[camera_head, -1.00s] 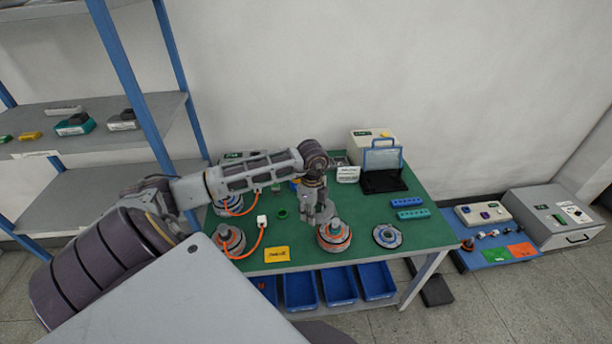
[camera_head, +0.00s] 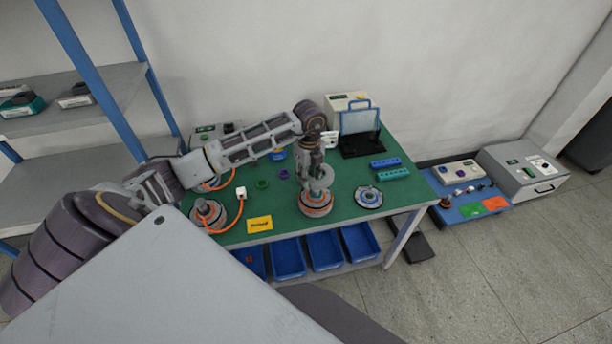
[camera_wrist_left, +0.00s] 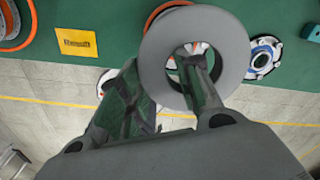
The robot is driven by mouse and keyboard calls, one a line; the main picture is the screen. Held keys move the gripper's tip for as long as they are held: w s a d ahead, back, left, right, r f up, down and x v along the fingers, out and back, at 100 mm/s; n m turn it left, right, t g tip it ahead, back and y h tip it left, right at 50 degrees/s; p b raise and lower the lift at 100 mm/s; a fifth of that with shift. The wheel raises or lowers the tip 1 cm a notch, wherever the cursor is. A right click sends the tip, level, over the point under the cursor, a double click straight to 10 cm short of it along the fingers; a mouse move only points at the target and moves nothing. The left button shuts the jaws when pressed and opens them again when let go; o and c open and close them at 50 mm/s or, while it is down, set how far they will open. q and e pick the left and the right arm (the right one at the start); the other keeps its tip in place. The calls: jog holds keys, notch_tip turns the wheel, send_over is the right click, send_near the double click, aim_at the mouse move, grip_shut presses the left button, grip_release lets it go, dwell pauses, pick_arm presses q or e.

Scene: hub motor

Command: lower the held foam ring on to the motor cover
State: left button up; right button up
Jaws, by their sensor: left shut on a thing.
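My left gripper (camera_head: 318,172) is shut on the grey foam ring (camera_head: 322,184), above the orange-banded motor (camera_head: 316,205) on the green table. In the left wrist view the ring (camera_wrist_left: 237,52) hangs at the fingertips (camera_wrist_left: 180,65). One finger passes through its hole and the other is outside its rim. The motor (camera_wrist_left: 148,72) is below and mostly hidden by the ring. The gap between ring and motor cover is too small to judge in the head view. My right gripper is not in view.
A blue-grey disc part (camera_head: 369,196) lies to the right of the motor. A second motor (camera_head: 208,214) with an orange cable stands left, near a yellow card (camera_head: 260,224). Blue bins (camera_head: 324,250) hang below the table's front edge. A black stand (camera_head: 361,144) is behind.

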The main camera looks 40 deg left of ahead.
pick_arm(q)
jog(key=shift+f+b, duration=0.4)
jog(key=shift+f, duration=0.55)
